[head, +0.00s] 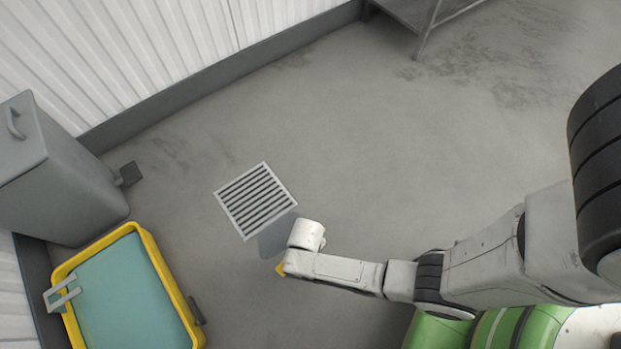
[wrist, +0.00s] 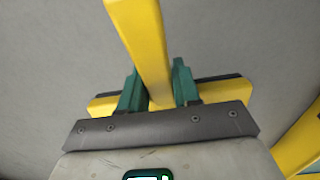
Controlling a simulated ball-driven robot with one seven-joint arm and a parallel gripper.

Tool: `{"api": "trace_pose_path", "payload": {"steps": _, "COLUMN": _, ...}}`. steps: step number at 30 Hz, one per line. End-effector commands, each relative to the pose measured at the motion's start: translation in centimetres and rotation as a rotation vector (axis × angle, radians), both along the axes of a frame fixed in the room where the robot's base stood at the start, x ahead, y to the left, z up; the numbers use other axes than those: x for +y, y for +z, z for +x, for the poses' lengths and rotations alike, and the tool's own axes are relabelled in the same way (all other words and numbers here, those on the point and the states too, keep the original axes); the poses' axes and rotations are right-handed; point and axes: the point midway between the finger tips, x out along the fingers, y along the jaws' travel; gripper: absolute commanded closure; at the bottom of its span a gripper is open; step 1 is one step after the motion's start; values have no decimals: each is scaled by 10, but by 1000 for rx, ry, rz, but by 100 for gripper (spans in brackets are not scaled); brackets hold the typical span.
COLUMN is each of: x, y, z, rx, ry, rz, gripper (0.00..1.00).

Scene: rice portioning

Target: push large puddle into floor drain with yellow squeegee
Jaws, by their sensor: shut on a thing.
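The floor drain (head: 255,200) is a square light-framed grate with dark slots, left of centre in the head view. A smooth blue-grey patch, seemingly the puddle (head: 274,238), lies against its lower right edge, partly hidden by my wrist. The yellow squeegee (wrist: 143,42) shows in the wrist view, its handle between the green fingers of my gripper (wrist: 158,88). My gripper is shut on the handle. The squeegee's yellow head with a dark edge lies across behind the fingers. In the head view only a small yellow bit (head: 280,268) of it shows beside my wrist.
A yellow-rimmed tub (head: 160,255) with teal contents stands at lower left, with a grey bin (head: 55,180) behind it. A white ribbed wall (head: 130,50) runs along the back left. A metal table (head: 420,45) stands at the top. Floor right of the drain is clear.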

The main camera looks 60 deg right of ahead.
Motion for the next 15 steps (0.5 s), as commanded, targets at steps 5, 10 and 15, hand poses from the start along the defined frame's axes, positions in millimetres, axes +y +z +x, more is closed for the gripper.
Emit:
{"api": "trace_pose_path", "payload": {"steps": 5, "x": 0, "y": -17, "z": 0, "rx": 0, "ry": 0, "rz": 0, "gripper": 100}}
{"api": "trace_pose_path", "payload": {"steps": 10, "x": 0, "y": -35, "z": 0, "rx": 0, "ry": 0, "rz": 0, "gripper": 100}}
{"api": "trace_pose_path", "payload": {"steps": 15, "x": 0, "y": -53, "z": 0, "rx": 0, "ry": 0, "rz": 0, "gripper": 100}}
